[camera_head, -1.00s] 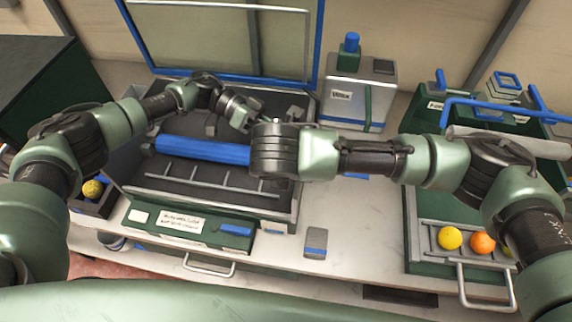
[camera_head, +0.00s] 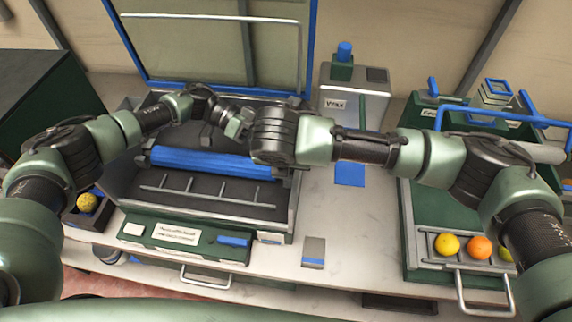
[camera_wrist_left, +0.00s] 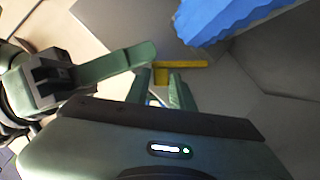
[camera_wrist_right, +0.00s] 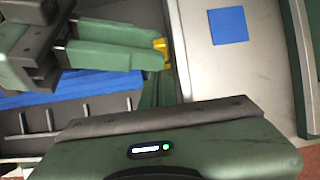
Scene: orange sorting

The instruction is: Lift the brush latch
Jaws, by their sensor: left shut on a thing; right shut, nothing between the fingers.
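The brush is a blue roller (camera_head: 215,162) lying across the dark machine bed in the head view. Its ribbed blue end also shows at the top of the left wrist view (camera_wrist_left: 225,18). A small yellow piece, apparently the latch (camera_wrist_left: 185,64), sits at my left fingertips near that end. My left gripper (camera_wrist_left: 160,88) is shut on this yellow piece. The yellow piece also shows in the right wrist view (camera_wrist_right: 160,46). My right gripper (camera_wrist_right: 160,88) is shut and empty, close beside the left fingers. In the head view my right wrist hides the latch and both sets of fingertips.
The machine's front panel (camera_head: 185,238) has a label and blue button. A raised blue-framed lid (camera_head: 200,86) stands behind. A grey box (camera_head: 357,95) is at the back. A green tray (camera_head: 420,205) with oranges is at right. The white counter (camera_head: 345,225) is partly clear.

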